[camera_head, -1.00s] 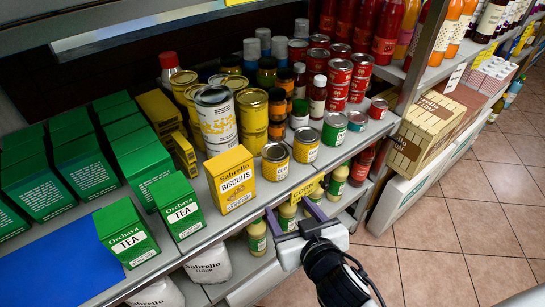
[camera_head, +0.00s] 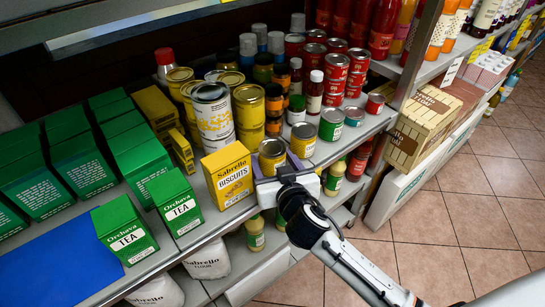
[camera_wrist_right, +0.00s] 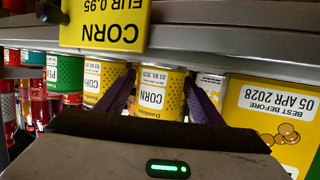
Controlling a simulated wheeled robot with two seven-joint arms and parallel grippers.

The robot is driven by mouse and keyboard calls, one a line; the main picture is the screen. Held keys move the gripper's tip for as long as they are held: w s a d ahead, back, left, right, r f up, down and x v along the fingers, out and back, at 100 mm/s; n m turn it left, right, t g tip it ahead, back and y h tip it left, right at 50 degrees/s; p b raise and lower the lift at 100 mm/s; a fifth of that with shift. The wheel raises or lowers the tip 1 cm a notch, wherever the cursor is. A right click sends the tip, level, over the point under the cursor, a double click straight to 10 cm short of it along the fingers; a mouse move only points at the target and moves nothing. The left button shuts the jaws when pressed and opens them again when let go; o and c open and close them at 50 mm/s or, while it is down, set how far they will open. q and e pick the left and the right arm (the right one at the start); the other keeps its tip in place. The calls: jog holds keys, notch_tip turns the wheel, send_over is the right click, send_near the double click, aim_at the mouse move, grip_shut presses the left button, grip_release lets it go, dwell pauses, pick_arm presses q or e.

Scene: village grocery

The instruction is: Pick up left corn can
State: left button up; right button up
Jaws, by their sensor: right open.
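Two yellow corn cans stand side by side at the front of the shelf. The left corn can (camera_head: 271,149) is beside the biscuit box, and the right corn can (camera_head: 303,136) is just right of it. My right gripper (camera_head: 275,167) is at the shelf front, at the left corn can, partly hiding its lower part. In the upside-down right wrist view the open purple fingers (camera_wrist_right: 161,98) are on either side of the left corn can (camera_wrist_right: 152,94). Whether they touch it I cannot tell. The right corn can (camera_wrist_right: 93,82) is outside them. My left gripper is not in view.
The yellow biscuit box (camera_head: 228,175) stands close left of the left corn can. Taller yellow cans (camera_head: 250,118) and jars stand behind. A green-labelled can (camera_head: 331,124) is to the right. A yellow corn price tag (camera_wrist_right: 103,22) is on the shelf edge.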

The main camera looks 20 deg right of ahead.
jog(key=c, duration=1)
